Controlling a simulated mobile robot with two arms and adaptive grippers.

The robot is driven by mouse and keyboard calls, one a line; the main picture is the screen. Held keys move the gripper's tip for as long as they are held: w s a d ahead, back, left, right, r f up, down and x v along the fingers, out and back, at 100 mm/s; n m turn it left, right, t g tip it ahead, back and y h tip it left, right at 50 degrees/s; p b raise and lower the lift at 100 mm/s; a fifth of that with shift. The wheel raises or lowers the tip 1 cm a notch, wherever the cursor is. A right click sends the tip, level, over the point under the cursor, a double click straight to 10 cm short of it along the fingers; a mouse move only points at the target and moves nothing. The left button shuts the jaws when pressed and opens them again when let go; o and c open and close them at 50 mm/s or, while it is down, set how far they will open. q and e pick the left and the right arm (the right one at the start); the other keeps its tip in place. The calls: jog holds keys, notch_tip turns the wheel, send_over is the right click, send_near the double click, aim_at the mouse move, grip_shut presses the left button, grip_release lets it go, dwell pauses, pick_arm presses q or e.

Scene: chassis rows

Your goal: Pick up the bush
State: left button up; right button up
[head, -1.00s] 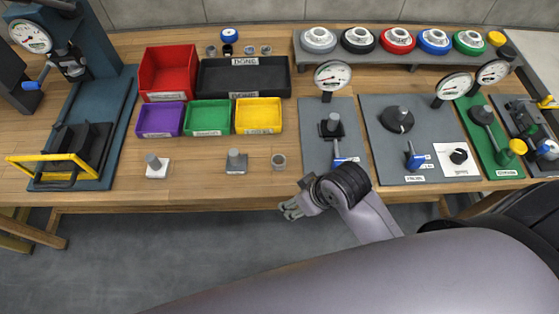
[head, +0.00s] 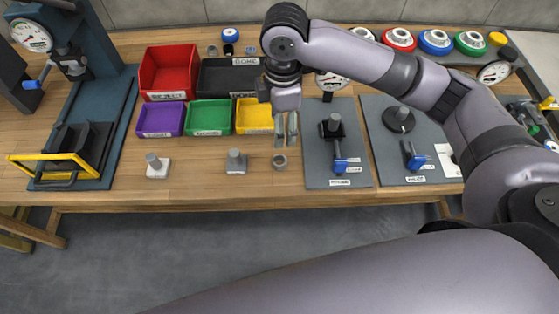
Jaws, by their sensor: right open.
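The bush appears to be the small grey hollow ring (head: 279,162) standing on the wooden bench, in front of the yellow bin. My right gripper (head: 286,142) points down just above and behind it in the picture, with its two fingers apart and nothing between them. The fingertips look close to the ring's far side, but I cannot tell the height gap. My left gripper is not in view.
A grey post on a square base (head: 236,162) and one on a white base (head: 157,166) stand to the left. The yellow bin (head: 254,126) is behind, and a grey fixture plate (head: 350,176) is to the right. Bare bench lies around the ring.

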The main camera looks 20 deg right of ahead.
jog(key=p, duration=0.1)
send_over(281, 158)
jog(key=s, duration=0.2)
notch_tip(281, 158, down, 11)
jog(key=shift+w+f, duration=0.1)
jog(key=shift+w+a+f+p, duration=0.15)
jog(key=shift+f+p, duration=0.25)
jog(key=shift+f, duration=0.95)
jog(key=shift+w+a+f+p, duration=0.1)
jog(key=shift+f+p, duration=0.25)
jog(key=shift+f, duration=0.95)
jog(key=shift+c, duration=0.3)
jog(key=c, duration=1.2)
jog(key=shift+c, duration=0.3)
jog(key=shift+r, duration=0.1)
